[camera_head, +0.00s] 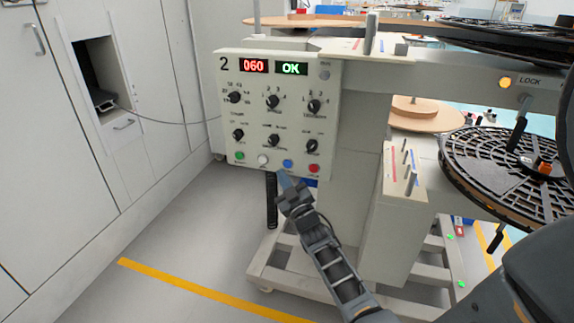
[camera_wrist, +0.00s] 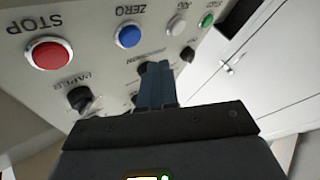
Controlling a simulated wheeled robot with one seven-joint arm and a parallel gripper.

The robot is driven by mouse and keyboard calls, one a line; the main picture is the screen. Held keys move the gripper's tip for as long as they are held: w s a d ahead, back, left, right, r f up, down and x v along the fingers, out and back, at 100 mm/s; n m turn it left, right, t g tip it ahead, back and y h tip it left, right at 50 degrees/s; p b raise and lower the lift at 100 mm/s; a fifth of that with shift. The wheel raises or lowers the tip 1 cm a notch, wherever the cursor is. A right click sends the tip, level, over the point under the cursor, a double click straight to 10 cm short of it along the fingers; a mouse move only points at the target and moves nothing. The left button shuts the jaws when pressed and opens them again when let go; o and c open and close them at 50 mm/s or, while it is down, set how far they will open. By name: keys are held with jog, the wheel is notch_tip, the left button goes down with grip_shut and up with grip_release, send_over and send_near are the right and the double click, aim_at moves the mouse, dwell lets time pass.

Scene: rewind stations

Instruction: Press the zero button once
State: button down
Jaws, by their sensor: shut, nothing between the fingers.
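The zero button is blue and sits in the bottom row of the control panel (camera_head: 225,120), between a white button (camera_head: 263,160) and the red stop button (camera_head: 314,168). In the head view the zero button (camera_head: 288,163) shows just above my fingertips. In the wrist view, which is upside down, the zero button (camera_wrist: 129,34) carries the label ZERO and stands clear of my fingers. My gripper (camera_head: 283,180) is shut and empty, pointing up at the panel's lower edge. In the wrist view its blue fingers (camera_wrist: 157,68) cover part of the panel. The gap in depth cannot be told.
The panel has several black knobs, a red display (camera_head: 253,66) reading 060 and a green display (camera_head: 291,68) reading OK. A green button (camera_head: 239,155) is at its left. A black reel (camera_head: 500,165) and a grey block with pegs (camera_head: 398,220) stand right. Floor at left is clear.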

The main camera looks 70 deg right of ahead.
jog(key=shift+w+d, duration=0.1)
jog(key=shift+d, duration=1.05)
jog(key=shift+d, duration=0.1)
dwell(1.2)
jog(key=shift+d, duration=0.3)
jog(key=shift+d+b, duration=0.3)
jog(key=shift+d, duration=0.1)
dwell(0.6)
dwell(0.3)
jog(key=shift+a, duration=0.8)
jog(key=shift+s+a+b, duration=0.2)
jog(key=shift+a+b, duration=0.1)
jog(key=shift+a, duration=2.2)
